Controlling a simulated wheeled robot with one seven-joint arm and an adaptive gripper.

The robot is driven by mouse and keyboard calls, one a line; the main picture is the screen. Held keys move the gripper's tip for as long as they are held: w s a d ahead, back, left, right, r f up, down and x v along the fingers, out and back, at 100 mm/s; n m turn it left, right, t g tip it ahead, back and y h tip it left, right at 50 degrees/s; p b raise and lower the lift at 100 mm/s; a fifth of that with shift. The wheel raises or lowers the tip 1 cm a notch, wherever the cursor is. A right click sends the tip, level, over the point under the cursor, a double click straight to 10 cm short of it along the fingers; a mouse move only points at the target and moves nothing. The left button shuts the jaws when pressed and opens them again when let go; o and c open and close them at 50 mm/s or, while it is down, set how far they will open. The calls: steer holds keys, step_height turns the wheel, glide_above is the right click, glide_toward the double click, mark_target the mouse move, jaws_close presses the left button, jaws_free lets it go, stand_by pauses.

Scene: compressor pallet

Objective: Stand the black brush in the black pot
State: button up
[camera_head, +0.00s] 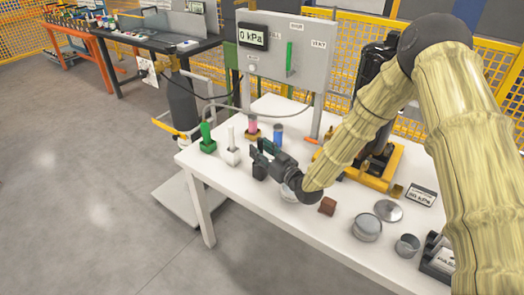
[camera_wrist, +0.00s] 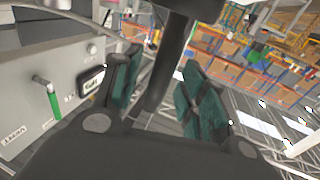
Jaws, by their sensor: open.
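My gripper (camera_head: 262,150) is open above the white table, pointing left, at the row of pots. A dark upright bar, apparently the black brush (camera_wrist: 171,65), stands between the two green-padded fingers in the wrist view, with a gap on its right side. In the head view the brush is hard to separate from the dark fingers. The black pot (camera_head: 259,173) is on the table just below my gripper, partly covered by it. I cannot tell whether the brush's lower end is inside the pot.
A green brush in a green pot (camera_head: 208,146) and a white brush in a white pot (camera_head: 231,155) stand to the left. Pink (camera_head: 252,126) and blue (camera_head: 278,135) items stand behind. A brown block (camera_head: 327,206) and metal cups (camera_head: 367,227) are to the right. A gauge panel (camera_head: 285,60) rises behind.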

step_height(320, 180, up, 10)
steer(key=shift+f, duration=0.1)
stand_by(0.4)
steer(key=shift+d, duration=0.1)
